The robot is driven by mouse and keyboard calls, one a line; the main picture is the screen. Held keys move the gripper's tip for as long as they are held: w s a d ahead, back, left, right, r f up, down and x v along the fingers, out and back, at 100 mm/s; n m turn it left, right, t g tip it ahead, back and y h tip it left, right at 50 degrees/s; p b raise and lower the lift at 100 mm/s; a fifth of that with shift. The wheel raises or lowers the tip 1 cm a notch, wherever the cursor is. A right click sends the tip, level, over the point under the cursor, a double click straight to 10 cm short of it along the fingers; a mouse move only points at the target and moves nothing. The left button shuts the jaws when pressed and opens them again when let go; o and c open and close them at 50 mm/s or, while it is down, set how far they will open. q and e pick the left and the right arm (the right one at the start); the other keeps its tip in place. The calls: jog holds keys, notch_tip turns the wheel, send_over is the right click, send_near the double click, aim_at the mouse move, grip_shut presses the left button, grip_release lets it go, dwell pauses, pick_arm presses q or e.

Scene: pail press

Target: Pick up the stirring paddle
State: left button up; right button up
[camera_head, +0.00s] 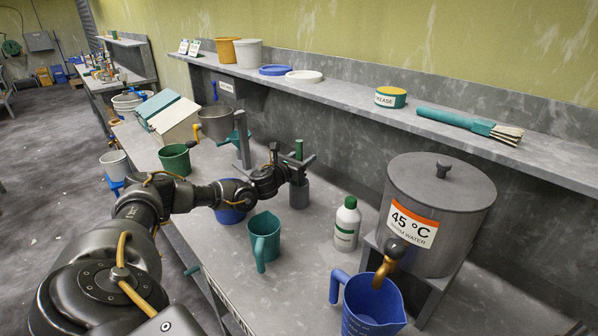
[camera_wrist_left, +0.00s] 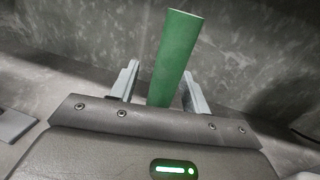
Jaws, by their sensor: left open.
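The stirring paddle shows as a green handle (camera_head: 299,147) standing upright in a dark grey cylindrical holder (camera_head: 299,194) on the bench; its lower part is hidden inside. My left gripper (camera_head: 296,166) is at the handle, just above the holder. In the left wrist view the green handle (camera_wrist_left: 174,55) rises between the two spread fingers of my left gripper (camera_wrist_left: 162,88), with a gap visible at the left finger. The left gripper is open and not closed on the handle. My right gripper is not in view.
A teal jug (camera_head: 265,238), a blue pail (camera_head: 231,210) and a white bottle with green cap (camera_head: 346,224) stand close by. A warm-water tank (camera_head: 437,211) and blue jug (camera_head: 371,306) stand at right. A shelf (camera_head: 350,94) runs along the wall behind.

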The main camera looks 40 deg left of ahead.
pick_arm(q)
jog(key=shift+c, duration=0.5)
grip_shut()
jog(key=shift+r, duration=0.1)
